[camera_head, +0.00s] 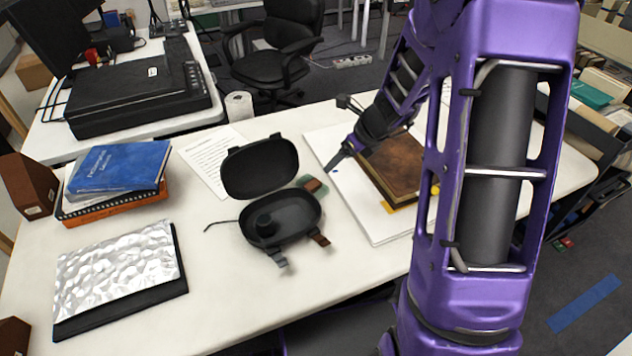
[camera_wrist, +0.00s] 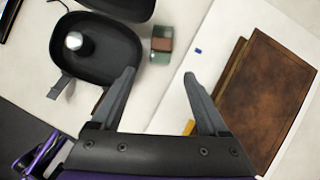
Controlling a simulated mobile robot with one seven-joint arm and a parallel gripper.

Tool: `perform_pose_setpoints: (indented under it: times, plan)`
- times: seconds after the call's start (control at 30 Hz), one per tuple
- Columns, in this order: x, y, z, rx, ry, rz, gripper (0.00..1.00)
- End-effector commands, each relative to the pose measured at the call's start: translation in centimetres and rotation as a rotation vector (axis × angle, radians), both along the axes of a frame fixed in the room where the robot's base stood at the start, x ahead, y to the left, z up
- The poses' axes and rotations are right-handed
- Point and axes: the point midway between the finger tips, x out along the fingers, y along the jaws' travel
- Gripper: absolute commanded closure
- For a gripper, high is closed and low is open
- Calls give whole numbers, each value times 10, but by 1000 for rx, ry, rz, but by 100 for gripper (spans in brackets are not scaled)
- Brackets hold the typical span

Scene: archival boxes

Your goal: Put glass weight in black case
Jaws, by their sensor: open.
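The black case (camera_head: 262,160) lies open on the white table, with its lid tipped back. Its base (camera_wrist: 110,72) shows at the upper left of the wrist view. A dark round object with a shiny top (camera_wrist: 73,41) sits inside it. A greenish, glassy block with a brown middle (camera_head: 312,184), which looks like the glass weight, lies just outside the case on its right; it also shows in the wrist view (camera_wrist: 161,45). My gripper (camera_head: 338,131) is open and empty above the table, right of the case. In the wrist view, the block is beyond the fingertips (camera_wrist: 159,73).
A brown book (camera_head: 400,172) lies on a white board (camera_head: 375,226) at the right. A blue book (camera_head: 120,165) tops a stack at the left, behind a silver bumpy sheet (camera_head: 115,265) on a black slab. Front-centre table is clear.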

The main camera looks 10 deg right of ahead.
Motion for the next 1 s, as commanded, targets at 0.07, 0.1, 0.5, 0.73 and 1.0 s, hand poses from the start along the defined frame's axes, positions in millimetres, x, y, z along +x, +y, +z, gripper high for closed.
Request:
perform_pose_setpoints:
  times: [0.07,0.1,0.5,0.73,1.0]
  plan:
    - [3,0,2,-14,-2,-7,22]
    - [5,1,0,-17,-1,-11,22]
    - [38,23,-73,-14,1,-11,22]
    - [51,32,-99,-14,0,-11,22]
    - [61,40,-121,-14,1,-11,22]
